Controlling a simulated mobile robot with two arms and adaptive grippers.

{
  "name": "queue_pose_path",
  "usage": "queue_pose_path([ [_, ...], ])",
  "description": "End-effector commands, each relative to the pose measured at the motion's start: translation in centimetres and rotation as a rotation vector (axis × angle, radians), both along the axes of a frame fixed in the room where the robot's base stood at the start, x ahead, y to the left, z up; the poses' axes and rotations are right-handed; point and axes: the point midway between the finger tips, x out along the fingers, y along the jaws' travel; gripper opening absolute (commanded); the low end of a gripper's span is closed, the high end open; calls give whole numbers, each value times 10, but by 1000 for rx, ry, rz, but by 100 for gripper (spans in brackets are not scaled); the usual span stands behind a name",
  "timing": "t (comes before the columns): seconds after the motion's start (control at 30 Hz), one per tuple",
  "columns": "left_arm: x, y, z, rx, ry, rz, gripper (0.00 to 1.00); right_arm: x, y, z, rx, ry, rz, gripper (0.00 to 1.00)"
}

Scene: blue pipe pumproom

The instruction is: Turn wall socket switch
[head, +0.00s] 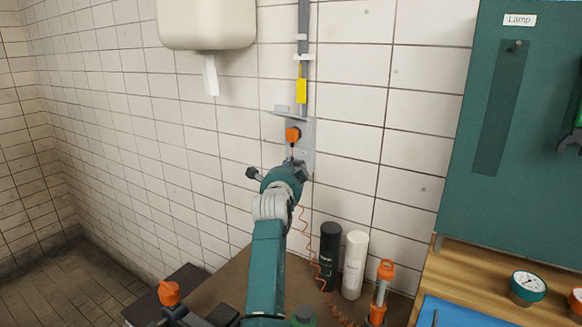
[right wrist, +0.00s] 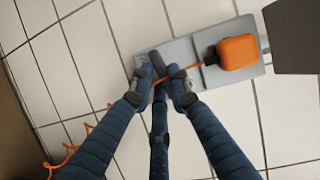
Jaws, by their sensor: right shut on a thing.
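The wall socket (head: 309,140) is a grey panel on the tiled wall; it also shows in the right wrist view (right wrist: 182,50). An orange plug (head: 292,134) sits in it, also seen in the right wrist view (right wrist: 238,52). My right gripper (head: 293,165) is at the lower part of the panel. In the right wrist view its fingers (right wrist: 160,85) are closed around the dark grey switch knob (right wrist: 157,64), which they partly hide. The plug's thin orange cord passes between the fingers. My left gripper is not in view.
Below stands a brown tabletop (head: 225,285) with a black bottle (head: 329,255), a white bottle (head: 354,265) and an orange-capped lamp (head: 381,290). A white dispenser (head: 207,22) hangs above left. A teal tool board (head: 500,130) is at the right.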

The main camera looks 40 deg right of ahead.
Motion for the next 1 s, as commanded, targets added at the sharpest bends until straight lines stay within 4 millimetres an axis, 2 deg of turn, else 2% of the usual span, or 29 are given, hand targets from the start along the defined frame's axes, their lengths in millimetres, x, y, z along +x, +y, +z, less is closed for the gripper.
queue_pose_path([
  [0.6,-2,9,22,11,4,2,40,-1,-2,11,-160,536,-5,0],
  [1.0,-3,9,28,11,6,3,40,0,-2,13,-235,790,-7,0],
])
